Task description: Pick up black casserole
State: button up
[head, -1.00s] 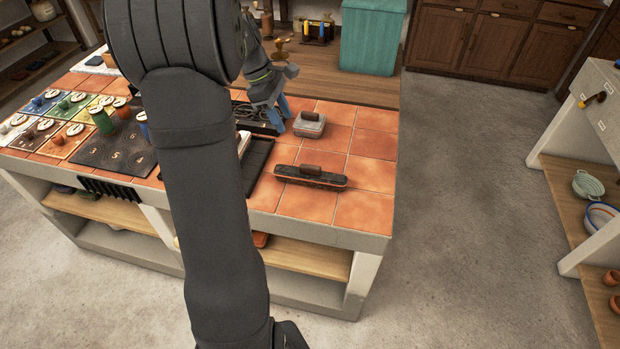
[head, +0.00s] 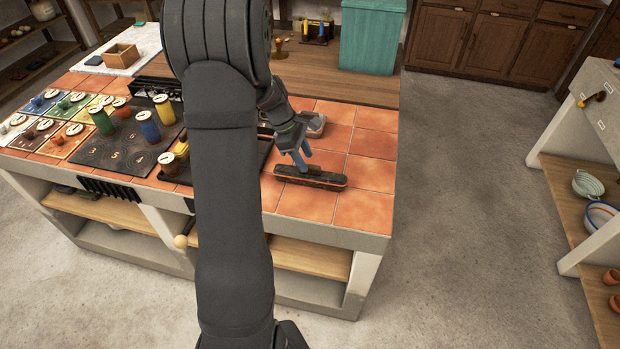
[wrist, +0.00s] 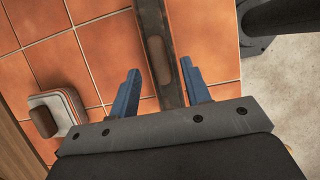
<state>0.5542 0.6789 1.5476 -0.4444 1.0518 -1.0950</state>
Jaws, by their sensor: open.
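The black casserole (head: 318,182) is a long, narrow, dark dish with a brown handle on top and a thin orange line along its side. It lies on the orange tiles near the counter's front edge. My gripper (head: 302,162) is open, with blue fingers pointing down above the casserole's handle area; part of the handle is hidden behind the fingers. In the wrist view the casserole (wrist: 150,20) runs upward between the two open fingers of my gripper (wrist: 160,69), nearer the right finger. I see no grip on it, and cannot tell the exact height gap.
A grey lidded box with a brown knob (head: 314,127) stands just behind, and also left in the wrist view (wrist: 75,100). A dark stove top (head: 115,145) with coloured canisters lies left. Bare tiles (head: 365,205) are free on the right, up to the counter edge.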

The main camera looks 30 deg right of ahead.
aim_at(308, 165)
jog(key=shift+x, duration=1.5)
grip_shut()
jog(key=shift+r, duration=0.1)
